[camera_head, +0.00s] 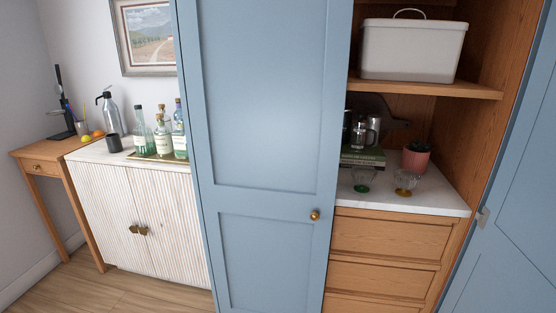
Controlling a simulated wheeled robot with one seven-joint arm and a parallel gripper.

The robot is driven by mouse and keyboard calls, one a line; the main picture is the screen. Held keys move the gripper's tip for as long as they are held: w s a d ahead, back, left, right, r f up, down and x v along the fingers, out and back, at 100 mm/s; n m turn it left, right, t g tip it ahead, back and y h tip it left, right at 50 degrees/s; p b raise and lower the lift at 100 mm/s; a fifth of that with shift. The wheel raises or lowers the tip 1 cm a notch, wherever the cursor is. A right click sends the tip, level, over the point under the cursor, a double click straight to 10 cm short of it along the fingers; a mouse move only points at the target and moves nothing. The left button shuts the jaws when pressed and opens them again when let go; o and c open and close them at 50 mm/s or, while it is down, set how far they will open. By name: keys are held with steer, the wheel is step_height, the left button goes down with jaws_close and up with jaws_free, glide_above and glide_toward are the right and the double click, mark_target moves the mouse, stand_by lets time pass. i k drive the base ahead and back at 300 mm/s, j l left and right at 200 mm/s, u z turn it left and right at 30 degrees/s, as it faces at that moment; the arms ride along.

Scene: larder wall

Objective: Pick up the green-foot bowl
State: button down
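The green-foot bowl (362,178) is a small clear glass bowl on a green foot. It stands upright on the white counter (447,201) inside the larder, close to the edge of the blue door. A similar clear glass bowl with an amber foot (405,182) stands to its right, a small gap apart. My gripper does not show in this view.
The blue door (265,100) covers the larder's left part. Behind the bowls are green books (364,157), a glass press (371,132) and a potted plant (416,159). A shelf (425,88) with a white bin (411,52) hangs above. Drawers (388,240) lie below.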

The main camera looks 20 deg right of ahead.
mark_target(363, 180)
steer(key=i+z, duration=0.2)
steer(key=i, duration=0.35)
steer(key=i+j+z, duration=0.2)
steer(key=i, duration=0.35)
steer(key=i+j+z, duration=0.2)
steer(key=i, duration=0.3)
